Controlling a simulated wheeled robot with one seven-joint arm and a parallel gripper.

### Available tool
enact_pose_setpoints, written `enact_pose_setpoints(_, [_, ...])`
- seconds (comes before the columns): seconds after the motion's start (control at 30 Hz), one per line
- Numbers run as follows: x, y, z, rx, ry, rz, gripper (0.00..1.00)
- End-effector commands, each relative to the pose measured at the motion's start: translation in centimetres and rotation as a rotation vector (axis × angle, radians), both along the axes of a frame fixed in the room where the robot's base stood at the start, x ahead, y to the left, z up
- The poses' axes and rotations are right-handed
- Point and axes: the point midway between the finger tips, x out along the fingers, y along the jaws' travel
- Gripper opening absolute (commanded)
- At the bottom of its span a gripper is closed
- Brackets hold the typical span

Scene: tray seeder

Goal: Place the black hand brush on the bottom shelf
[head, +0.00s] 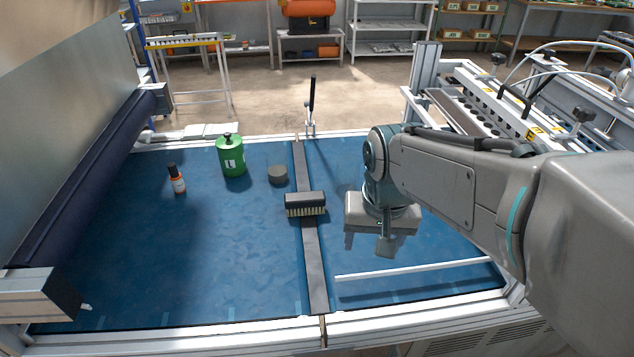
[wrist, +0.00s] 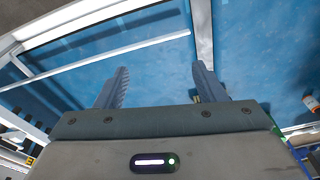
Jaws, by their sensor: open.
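The black hand brush (head: 305,199) lies across the dark strip in the middle of the blue bed, its pale bristles facing the front. My gripper (head: 367,243) is open and empty above the blue bed, to the right of the brush and apart from it. In the wrist view its two fingers (wrist: 160,86) are spread with only blue surface between them; I cannot make out the brush there. A grey shelf rack (head: 386,46) stands on the floor at the back; I cannot tell whether its lowest board is the bottom shelf meant.
A green canister (head: 231,158), a dark round puck (head: 278,175) and a small orange-labelled bottle (head: 178,181) stand on the left of the bed. A white rod (head: 412,270) lies at the front right. A black upright lever (head: 312,95) rises at the back edge.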

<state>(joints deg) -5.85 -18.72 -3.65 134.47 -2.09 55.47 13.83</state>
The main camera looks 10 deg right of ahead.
Motion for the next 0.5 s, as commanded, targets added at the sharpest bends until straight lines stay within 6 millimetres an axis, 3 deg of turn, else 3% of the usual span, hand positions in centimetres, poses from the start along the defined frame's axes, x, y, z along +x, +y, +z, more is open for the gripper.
enact_pose_setpoints(0.2, [6.9, 1.0, 1.3, -0.029, 0.095, -0.264, 0.64])
enact_pose_setpoints(0.5, [15.6, 3.7, 0.7, -0.177, 0.131, -0.641, 0.64])
